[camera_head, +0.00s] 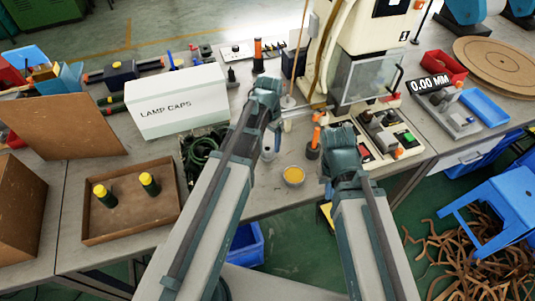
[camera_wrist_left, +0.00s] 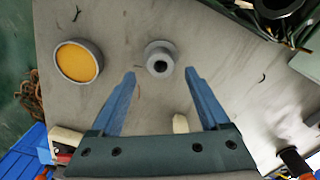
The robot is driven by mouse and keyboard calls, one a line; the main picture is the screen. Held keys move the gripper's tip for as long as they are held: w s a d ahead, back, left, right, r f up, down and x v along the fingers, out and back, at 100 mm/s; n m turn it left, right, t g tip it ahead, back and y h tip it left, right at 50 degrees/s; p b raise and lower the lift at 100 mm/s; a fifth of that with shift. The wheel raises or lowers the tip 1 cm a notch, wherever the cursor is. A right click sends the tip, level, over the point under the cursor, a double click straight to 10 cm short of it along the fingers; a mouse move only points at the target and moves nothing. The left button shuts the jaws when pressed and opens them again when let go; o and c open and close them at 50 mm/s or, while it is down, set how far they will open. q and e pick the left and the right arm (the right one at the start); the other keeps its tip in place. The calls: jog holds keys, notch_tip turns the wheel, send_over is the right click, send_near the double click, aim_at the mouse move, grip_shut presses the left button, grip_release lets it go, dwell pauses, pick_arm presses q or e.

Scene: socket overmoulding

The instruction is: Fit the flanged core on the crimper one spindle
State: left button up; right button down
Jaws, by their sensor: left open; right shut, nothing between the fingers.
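The flanged core (camera_wrist_left: 160,60) is a grey round piece with a wide flange and a dark central hole, standing on the grey bench in the left wrist view. In the head view it is a small grey piece (camera_head: 268,154) beside my left arm. My left gripper (camera_wrist_left: 160,73) is open, its blue fingers pointing at the core, one on each side and apart from it; nothing is held. My right gripper (camera_head: 327,190) is shut and empty over the bench's front edge, its fingertips hard to see. A cream machine (camera_head: 350,30) stands at the back; I cannot make out its spindle clearly.
A grey cup with yellow contents (camera_head: 293,175) stands close to the core. An orange-topped tool (camera_head: 314,143) stands near my right wrist. The LAMP CAPS box (camera_head: 178,100) and a brown tray (camera_head: 130,225) with two yellow-topped pieces are left. A control panel (camera_head: 375,137) is right.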

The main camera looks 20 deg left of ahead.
aim_at(268, 149)
pick_arm(q)
notch_tip(268, 149, down, 5)
jog(key=b, duration=0.4)
jog(key=shift+a, duration=0.1)
jog(key=shift+r, duration=0.1)
grip_shut()
